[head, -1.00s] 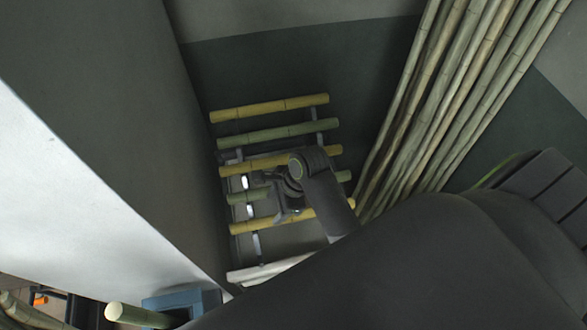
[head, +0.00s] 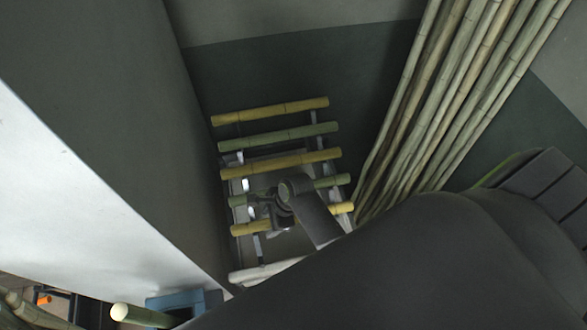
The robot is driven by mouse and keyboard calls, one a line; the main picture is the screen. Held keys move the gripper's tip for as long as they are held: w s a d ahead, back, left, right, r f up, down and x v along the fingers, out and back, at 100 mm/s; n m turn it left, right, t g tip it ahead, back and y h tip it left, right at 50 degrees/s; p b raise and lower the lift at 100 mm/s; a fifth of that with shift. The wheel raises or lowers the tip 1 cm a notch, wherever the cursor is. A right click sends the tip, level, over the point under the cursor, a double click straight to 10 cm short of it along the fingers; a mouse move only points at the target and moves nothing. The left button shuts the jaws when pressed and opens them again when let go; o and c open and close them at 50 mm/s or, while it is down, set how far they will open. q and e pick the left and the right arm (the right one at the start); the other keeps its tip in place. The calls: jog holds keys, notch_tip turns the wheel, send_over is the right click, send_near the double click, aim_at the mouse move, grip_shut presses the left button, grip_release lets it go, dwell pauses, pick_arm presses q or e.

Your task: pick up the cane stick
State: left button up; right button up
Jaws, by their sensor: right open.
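Several cane sticks lie across a rack in the middle of the head view. From the top they are a yellow stick (head: 270,110), a green stick (head: 278,136), another yellow stick (head: 285,162), a green stick (head: 331,182) and a lowest yellow stick (head: 249,227). My right gripper (head: 262,212) is open over the lower part of the rack, by the lowest green and yellow sticks. My wrist hides the middle of both sticks. I cannot tell whether the fingers touch either one. My left gripper is not in view.
Tall bamboo canes (head: 440,100) lean at the right of the rack. A large grey panel (head: 120,110) bounds its left side. At lower left, a pale green cane (head: 140,316) lies near a blue box (head: 182,300).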

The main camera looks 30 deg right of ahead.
jog(key=shift+c, duration=0.5)
grip_shut()
jog(key=shift+r, duration=0.1)
